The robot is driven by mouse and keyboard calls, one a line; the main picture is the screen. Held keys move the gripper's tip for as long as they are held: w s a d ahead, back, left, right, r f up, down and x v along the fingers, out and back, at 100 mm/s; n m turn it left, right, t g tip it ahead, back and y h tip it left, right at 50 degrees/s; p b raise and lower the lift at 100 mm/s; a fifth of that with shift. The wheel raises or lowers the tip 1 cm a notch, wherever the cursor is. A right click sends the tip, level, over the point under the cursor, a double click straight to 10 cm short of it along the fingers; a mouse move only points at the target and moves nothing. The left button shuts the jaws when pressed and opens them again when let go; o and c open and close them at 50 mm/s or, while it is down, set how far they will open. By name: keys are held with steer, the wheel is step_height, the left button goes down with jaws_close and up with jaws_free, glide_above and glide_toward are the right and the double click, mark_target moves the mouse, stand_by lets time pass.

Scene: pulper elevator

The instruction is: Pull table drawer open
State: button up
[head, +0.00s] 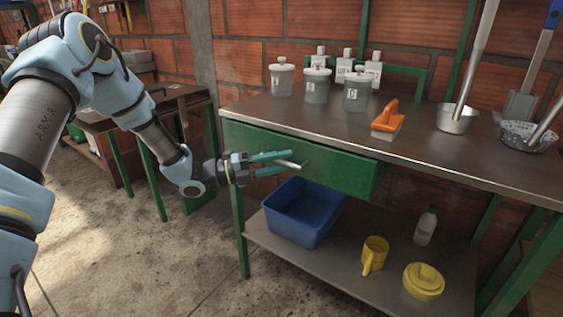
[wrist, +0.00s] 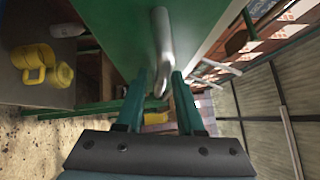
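The green table drawer (head: 338,172) sits under the metal tabletop and looks shut, its front about flush with the table edge. Its pale metal bar handle (wrist: 163,45) stands out from the green front in the wrist view and also shows at my fingertips in the head view (head: 290,164). My gripper (head: 272,162) is at the drawer front, at the handle. In the wrist view its two green fingers (wrist: 159,80) are apart, with the handle's near end between them and a gap visible beside it. Whether a finger touches the handle is unclear.
The tabletop (head: 300,118) holds jars, bottles, an orange-handled brush (head: 388,120) and metal pans. The floor in front is clear.

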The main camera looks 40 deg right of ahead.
jaws_close()
stand_by(1.2)
